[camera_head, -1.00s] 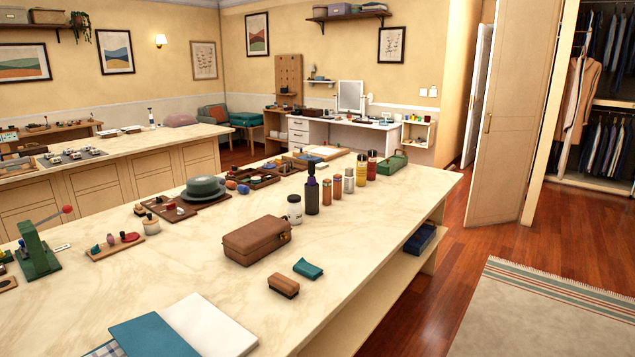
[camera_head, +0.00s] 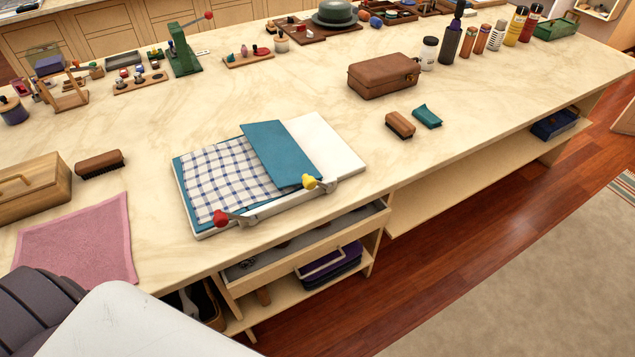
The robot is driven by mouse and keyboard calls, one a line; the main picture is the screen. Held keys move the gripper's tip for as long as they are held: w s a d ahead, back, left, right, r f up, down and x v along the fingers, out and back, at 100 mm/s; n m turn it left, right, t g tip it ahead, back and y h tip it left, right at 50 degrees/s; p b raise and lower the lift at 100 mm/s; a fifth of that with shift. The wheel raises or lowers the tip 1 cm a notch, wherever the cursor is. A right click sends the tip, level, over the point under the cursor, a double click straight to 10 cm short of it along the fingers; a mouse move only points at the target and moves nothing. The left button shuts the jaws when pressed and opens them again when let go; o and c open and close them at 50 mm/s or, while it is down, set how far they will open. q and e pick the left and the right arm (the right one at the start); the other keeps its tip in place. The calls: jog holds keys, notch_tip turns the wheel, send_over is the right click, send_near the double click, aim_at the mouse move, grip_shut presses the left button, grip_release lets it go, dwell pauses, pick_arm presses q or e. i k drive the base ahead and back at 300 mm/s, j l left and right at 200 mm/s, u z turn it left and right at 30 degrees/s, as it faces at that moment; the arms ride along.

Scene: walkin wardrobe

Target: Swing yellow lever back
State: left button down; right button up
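The yellow lever knob (camera_head: 309,182) sits at the front right of a white and teal folding board (camera_head: 205,232) on the marble counter. Its grey metal arm (camera_head: 328,185) runs to the right at the board's front edge. A red lever knob (camera_head: 221,217) is at the board's front left. A blue checked cloth (camera_head: 222,177) lies on the board's left part, and a teal panel (camera_head: 281,152) is in the middle, partly over the cloth. Neither of my grippers shows in the view.
A brown case (camera_head: 383,76), a brush (camera_head: 400,124) and a teal cloth (camera_head: 427,116) lie right of the board. A pink towel (camera_head: 76,246) and wooden box (camera_head: 28,189) are at left. An open drawer (camera_head: 300,242) juts out below the counter.

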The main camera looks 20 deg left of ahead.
aim_at(308, 183)
jog(key=k+l, duration=0.15)
jog(key=l, duration=0.25)
jog(key=k+l, duration=0.15)
jog(key=l, duration=0.2)
jog(key=k+l+u, duration=0.1)
jog(key=l, duration=0.3)
jog(key=k, duration=0.1)
